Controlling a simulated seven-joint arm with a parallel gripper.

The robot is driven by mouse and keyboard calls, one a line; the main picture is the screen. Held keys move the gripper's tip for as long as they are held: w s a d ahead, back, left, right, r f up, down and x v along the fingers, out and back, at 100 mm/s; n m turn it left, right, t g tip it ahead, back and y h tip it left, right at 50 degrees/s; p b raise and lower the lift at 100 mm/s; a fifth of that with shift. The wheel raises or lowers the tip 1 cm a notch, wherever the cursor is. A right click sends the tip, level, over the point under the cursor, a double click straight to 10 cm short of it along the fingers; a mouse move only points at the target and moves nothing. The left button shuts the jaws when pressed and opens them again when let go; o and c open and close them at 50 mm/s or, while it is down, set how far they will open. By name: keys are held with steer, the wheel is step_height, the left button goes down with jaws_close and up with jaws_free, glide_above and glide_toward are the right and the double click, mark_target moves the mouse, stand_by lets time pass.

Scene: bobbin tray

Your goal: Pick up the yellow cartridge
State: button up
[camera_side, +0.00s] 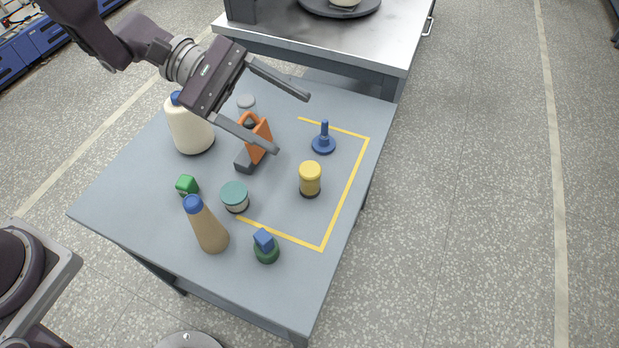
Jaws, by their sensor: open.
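The yellow cartridge (310,178) is a short upright cylinder with a dark base. It stands on the grey table, inside the area marked by yellow tape. My gripper (292,124) is open, with its two long fingers spread wide and nothing between them. It is above the table, up and to the left of the yellow cartridge in the picture, and apart from it. The cartridge is fully visible.
A blue peg on a round base (324,140) stands behind the cartridge. A teal-lidded jar (235,197) is to its left. An orange tool (262,131) is partly hidden by my lower finger.

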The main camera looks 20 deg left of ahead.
steer(key=w+a+f+n+t, duration=0.1)
steer(key=w+f+n+t, duration=0.2)
steer(key=f, duration=0.4)
steer(key=w+a+f+n+t, duration=0.1)
steer(key=w+f+n, duration=0.25)
steer(key=f, duration=0.35)
steer(key=n+t+y, duration=0.2)
steer(key=n, duration=0.2)
glide_toward(310, 175)
steer(key=w+d+f, duration=0.1)
steer(key=w+d, duration=0.1)
steer(key=w, duration=0.1)
steer(key=shift+d+f, duration=0.2)
steer(key=shift+f, duration=0.2)
steer(key=shift+n, duration=0.25)
steer(key=d+f, duration=0.1)
steer(key=w+d+f, duration=0.1)
steer(key=d, duration=0.1)
steer(key=w+d+f, duration=0.1)
steer(key=f, duration=0.1)
steer(key=shift+w+d, duration=0.1)
steer(key=shift+d, duration=0.15)
steer(key=shift+w+d+f, duration=0.15)
steer(key=shift+w+d, duration=0.05)
steer(key=shift+d, duration=0.2)
jaws_close()
